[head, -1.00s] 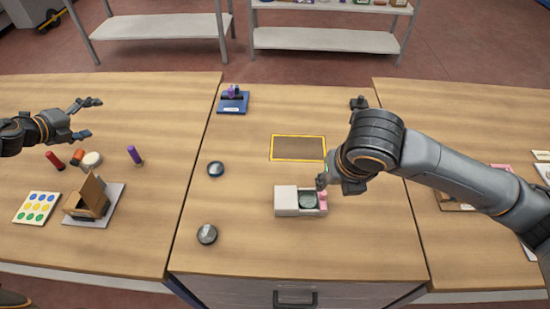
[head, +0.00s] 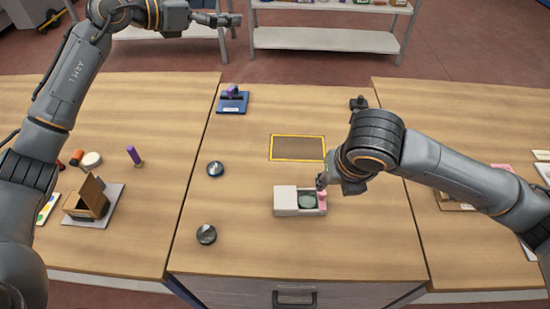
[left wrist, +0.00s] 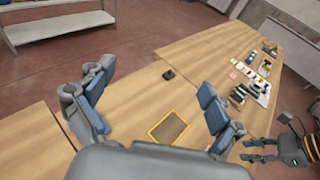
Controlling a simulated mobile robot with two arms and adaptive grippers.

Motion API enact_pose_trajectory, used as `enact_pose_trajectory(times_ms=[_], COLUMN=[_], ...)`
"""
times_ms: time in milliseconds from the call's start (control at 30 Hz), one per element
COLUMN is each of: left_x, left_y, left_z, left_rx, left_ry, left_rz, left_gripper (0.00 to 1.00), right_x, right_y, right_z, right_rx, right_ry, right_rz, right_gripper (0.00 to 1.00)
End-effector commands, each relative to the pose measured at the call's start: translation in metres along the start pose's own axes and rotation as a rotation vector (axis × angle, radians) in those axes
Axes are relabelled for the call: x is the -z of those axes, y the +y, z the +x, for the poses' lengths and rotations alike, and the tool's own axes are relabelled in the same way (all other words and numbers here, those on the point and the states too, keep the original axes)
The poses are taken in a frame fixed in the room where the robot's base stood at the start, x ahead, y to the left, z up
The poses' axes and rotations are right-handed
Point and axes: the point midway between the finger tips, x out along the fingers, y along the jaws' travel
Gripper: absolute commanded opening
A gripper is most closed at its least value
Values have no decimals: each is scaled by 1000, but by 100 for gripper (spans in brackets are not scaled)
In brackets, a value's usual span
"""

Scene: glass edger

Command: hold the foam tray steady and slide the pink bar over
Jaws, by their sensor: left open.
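The foam tray (head: 286,201) is a small white block on the middle table in the head view, with a round grey-green disc in its open right half. The pink bar (head: 322,203) is at the tray's right end. My right gripper (head: 325,185) is low at that end, close to the pink bar; whether it touches or grips it is too small to tell. My left gripper (head: 229,19) is open and empty, raised high beyond the table's far edge. Its spread fingers show in the left wrist view (left wrist: 155,105), where the tray is not visible.
A yellow-edged brown rectangle (head: 297,148) lies behind the tray. A blue stand (head: 233,103) is at the back left. An open cardboard box (head: 88,197) is on the left table. The table around the tray's left is clear.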

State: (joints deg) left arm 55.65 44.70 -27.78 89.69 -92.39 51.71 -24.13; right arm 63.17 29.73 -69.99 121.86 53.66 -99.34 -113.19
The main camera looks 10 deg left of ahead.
Motion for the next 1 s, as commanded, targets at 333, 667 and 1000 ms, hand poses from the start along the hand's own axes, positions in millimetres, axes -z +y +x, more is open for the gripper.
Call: enact_pose_trajectory(times_ms=[333,667,1000], left_x=[113,197,224], left_y=[-166,-251,-259], left_z=[57,22,11], left_rx=[339,441,429], left_ry=[573,1142,1267], left_rz=[157,443,515], left_gripper=[92,92,92], right_x=[0,0,0], right_y=[0,0,0], right_z=[0,0,0], right_rx=[0,0,0], right_ry=[0,0,0], right_rz=[0,0,0], right_gripper=[38,38,38])
